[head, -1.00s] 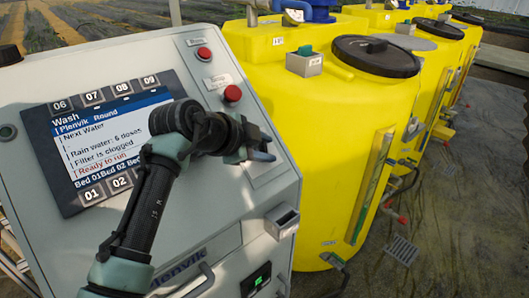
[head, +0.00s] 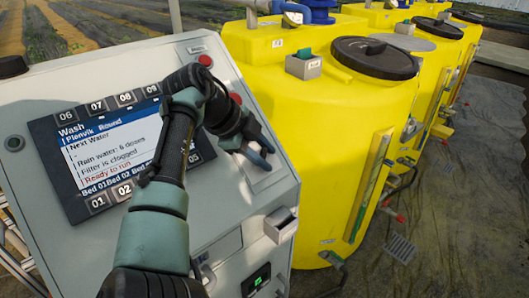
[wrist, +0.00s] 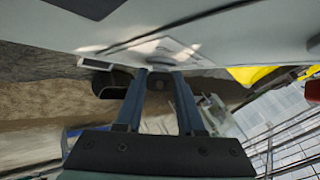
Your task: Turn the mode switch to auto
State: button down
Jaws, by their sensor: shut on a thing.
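The mode switch is on the pale plate (head: 262,184) at the right side of the grey control panel (head: 100,232). My gripper (head: 262,156) is at this plate, its blue-grey fingers across the spot where the switch sits. In the wrist view, the two fingers (wrist: 162,74) reach to the panel face with a narrow gap between their tips. The gripper is shut on the mode switch, of which little shows between the tips. Its pointer and labels are hidden, so I cannot tell its setting.
The panel's screen (head: 110,150) reads "Ready to run" and "Filter is clogged". A red button (head: 205,61) is above my gripper. A grey box (head: 281,224) sticks out below it. Yellow tanks (head: 325,150) stand close on the right.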

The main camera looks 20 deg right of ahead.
jog(key=shift+f, duration=0.15)
jog(key=c, duration=0.5)
grip_release()
jog(key=b+v, duration=0.3)
jog(key=v, duration=1)
jog(key=shift+a, duration=0.1)
